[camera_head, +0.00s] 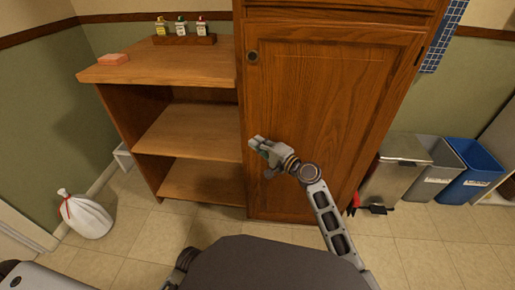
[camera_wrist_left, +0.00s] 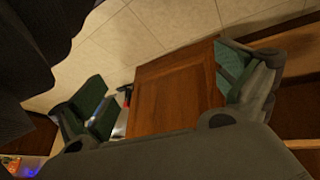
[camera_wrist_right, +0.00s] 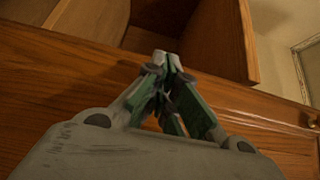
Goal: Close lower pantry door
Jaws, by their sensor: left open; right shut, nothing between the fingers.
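The lower pantry door (camera_head: 340,100) is a tall brown wooden panel with a round knob (camera_head: 252,56) at its upper left. It looks flush or nearly flush with the cabinet; a small gap cannot be told. My right gripper (camera_head: 254,142) is shut and empty in front of the door's left edge, below the knob. In the right wrist view its closed fingers (camera_wrist_right: 165,60) lie over the door's wood (camera_wrist_right: 50,80); touching cannot be told. My left gripper (camera_wrist_left: 165,78) is open and empty, with wood panelling showing between its fingers. It is not clearly seen in the head view.
Open shelves (camera_head: 200,130) adjoin the door on the left, with small bottles in a rack (camera_head: 185,39) and an orange block (camera_head: 113,59) on top. Bins (camera_head: 395,170) stand right of the cabinet. A white bag (camera_head: 86,216) sits on the floor at left.

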